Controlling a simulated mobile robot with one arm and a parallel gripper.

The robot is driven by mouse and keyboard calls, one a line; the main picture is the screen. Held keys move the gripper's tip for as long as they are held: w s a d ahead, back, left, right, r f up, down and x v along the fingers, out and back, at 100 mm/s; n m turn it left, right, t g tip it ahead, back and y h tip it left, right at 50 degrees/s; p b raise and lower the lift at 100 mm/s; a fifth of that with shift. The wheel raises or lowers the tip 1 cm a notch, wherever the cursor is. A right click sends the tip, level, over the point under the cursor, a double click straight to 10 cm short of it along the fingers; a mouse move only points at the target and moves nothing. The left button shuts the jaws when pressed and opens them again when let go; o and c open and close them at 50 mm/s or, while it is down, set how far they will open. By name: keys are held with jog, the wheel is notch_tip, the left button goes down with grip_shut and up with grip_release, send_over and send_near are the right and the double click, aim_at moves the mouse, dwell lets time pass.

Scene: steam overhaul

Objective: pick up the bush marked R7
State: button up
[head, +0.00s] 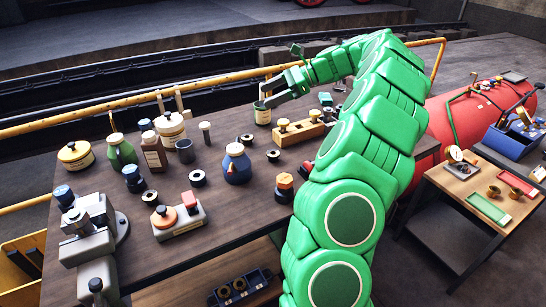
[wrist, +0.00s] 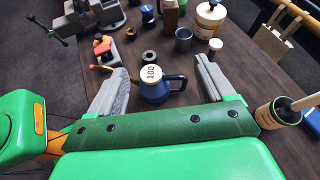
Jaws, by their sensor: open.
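No marking R7 is readable in either view, so I cannot tell which piece is that bush. Several dark ring-shaped pieces lie on the workbench (head: 225,205), among them one left of the blue jug (head: 198,178) and one to its right (head: 273,155). A dark ring (wrist: 149,57) also shows beyond the jug in the wrist view. My gripper (head: 266,94) is open and empty above the back of the bench, beside a green pot (head: 262,114). In the wrist view the blue jug (wrist: 154,92), its lid marked 100, shows below and between the spread fingers.
A grey vise (head: 92,225) stands at the front left. Bottles and tins crowd the back left, including a green bottle (head: 121,152). A wooden block with brass knobs (head: 298,131) is near my arm. A side cart (head: 440,180) at right bears brass rings (head: 493,191).

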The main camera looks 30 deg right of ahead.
jog(key=d+f+m+t, duration=0.1)
jog(key=d+f+m, duration=0.15)
jog(key=d, duration=0.45)
send_near(272, 153)
jog(key=a, duration=0.2)
jog(key=w+a+f, duration=0.1)
jog(key=shift+w+a+f+t, duration=0.1)
jog(key=shift+a+t, duration=0.15)
jog(key=shift+t, duration=0.05)
jog(key=shift+f+x, duration=0.2)
jog(key=shift+x, duration=1.75)
jog(key=shift+f+x, duration=0.15)
jog(key=shift+x, duration=1.85)
jog(key=shift+d, duration=0.2)
jog(key=c, duration=1.3)
jog(key=shift+r, duration=0.1)
